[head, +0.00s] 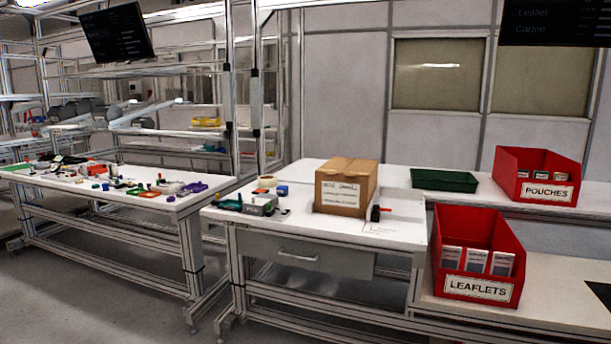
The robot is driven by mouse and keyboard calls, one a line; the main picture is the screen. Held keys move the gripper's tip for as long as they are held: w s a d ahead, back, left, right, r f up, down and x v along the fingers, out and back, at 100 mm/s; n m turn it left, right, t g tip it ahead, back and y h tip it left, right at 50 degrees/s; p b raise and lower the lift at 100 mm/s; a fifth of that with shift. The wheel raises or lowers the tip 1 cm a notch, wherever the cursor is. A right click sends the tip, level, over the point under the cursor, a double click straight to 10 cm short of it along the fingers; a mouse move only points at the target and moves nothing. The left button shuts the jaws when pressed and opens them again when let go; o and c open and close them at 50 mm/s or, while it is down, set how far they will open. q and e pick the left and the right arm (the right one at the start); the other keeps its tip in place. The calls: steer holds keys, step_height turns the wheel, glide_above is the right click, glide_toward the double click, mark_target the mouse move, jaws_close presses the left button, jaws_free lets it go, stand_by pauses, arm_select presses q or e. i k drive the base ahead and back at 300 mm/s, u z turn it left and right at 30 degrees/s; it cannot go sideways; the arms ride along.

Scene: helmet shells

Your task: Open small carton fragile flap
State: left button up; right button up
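A small brown cardboard carton (346,187) stands upright on the white workbench (302,222) in the middle of the head view. A white printed label (341,194) is on its front face; the text is too small to read. The carton's top looks closed, with a seam across it. I cannot tell which flap is marked fragile. Neither of my grippers shows in this view.
Left of the carton lie a grey device (262,204), a tape roll (267,182) and a blue item (282,190). A black-and-red tool (376,213) lies at its right. Red bins LEAFLETS (478,262) and POUCHES (537,177) and a green tray (444,180) stand right.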

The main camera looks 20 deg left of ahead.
mark_target(337, 164)
steer(key=u, duration=0.9)
steer(key=i, duration=0.95)
steer(key=u, duration=0.85)
steer(key=i, duration=1.2)
steer(key=z, duration=1.1)
steer(key=i, duration=0.9)
steer(key=z, duration=0.85)
